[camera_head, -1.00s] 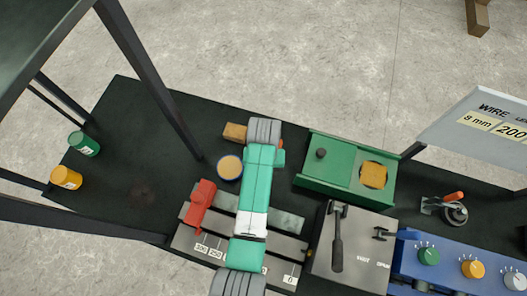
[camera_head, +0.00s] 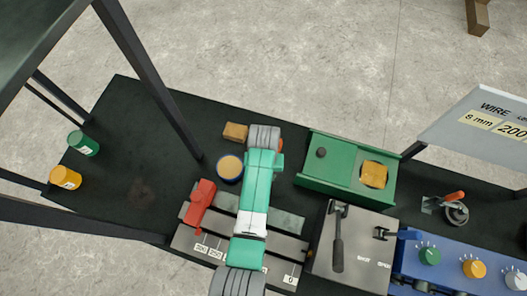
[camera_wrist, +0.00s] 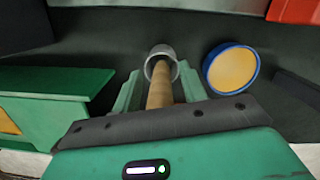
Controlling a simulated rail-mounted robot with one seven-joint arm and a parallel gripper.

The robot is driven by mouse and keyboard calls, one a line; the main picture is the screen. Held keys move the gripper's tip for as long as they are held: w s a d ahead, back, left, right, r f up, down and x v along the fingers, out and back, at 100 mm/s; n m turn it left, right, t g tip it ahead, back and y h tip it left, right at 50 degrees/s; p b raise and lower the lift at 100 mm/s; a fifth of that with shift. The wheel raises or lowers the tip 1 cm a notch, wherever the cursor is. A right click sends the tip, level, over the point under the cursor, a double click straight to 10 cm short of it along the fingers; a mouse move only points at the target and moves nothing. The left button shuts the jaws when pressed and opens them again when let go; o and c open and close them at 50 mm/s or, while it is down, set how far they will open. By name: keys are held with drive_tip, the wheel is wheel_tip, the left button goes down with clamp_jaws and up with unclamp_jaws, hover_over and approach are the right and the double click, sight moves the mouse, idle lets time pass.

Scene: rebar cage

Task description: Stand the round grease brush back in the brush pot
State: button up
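The round grease brush shows in the wrist view as a wooden handle (camera_wrist: 160,88) between my gripper's green fingers. Its far end is inside a round grey metal rim, which looks like the brush pot (camera_wrist: 152,52). The bristles are hidden. My gripper (camera_wrist: 161,78) has a finger on each side of the handle, with a narrow gap showing on both sides, so it looks open around it. In the head view my arm hides the brush and pot.
A blue-rimmed tin with tan contents (camera_head: 230,168) stands close beside the pot. An orange-brown block (camera_head: 235,131), a red clamp-like part (camera_head: 200,198) and a green box (camera_head: 345,170) are near my arm. Green (camera_head: 84,144) and yellow (camera_head: 66,178) cans stand far left, beyond clear bench.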

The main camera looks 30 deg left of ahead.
drive_tip(key=shift+r, duration=0.15)
drive_tip(key=r, duration=0.4)
drive_tip(key=w+r, duration=0.1)
drive_tip(key=r, duration=0.7)
drive_tip(key=shift+w+a, duration=0.25)
drive_tip(key=shift+a, duration=0.05)
drive_tip(key=w+d+r+m+t+y, duration=0.15)
drive_tip(key=w+r+t, duration=0.3)
drive_tip(key=r, duration=0.65)
drive_tip(key=w+d+r+t, duration=0.2)
drive_tip(key=w+r+t, duration=0.3)
drive_tip(key=r, duration=0.7)
drive_tip(key=w+d+r+m+t+y, duration=0.1)
drive_tip(key=w+d+r+t, duration=0.15)
drive_tip(key=r+t, duration=0.6)
drive_tip(key=s+d+r+t, duration=0.2)
drive_tip(key=s+r, duration=0.3)
drive_tip(key=r, duration=0.4)
drive_tip(key=s+d+r+m+t+h, duration=0.1)
drive_tip(key=s+d+r+t, duration=0.2)
drive_tip(key=r, duration=0.6)
drive_tip(key=s+d+r+m+t+h, duration=0.1)
drive_tip(key=s+d+r+t, duration=0.1)
drive_tip(key=s+r, duration=0.5)
wheel_tip(320, 180, up, 3)
drive_tip(key=shift+s+d+t, duration=0.35)
drive_tip(key=shift+t, duration=0.35)
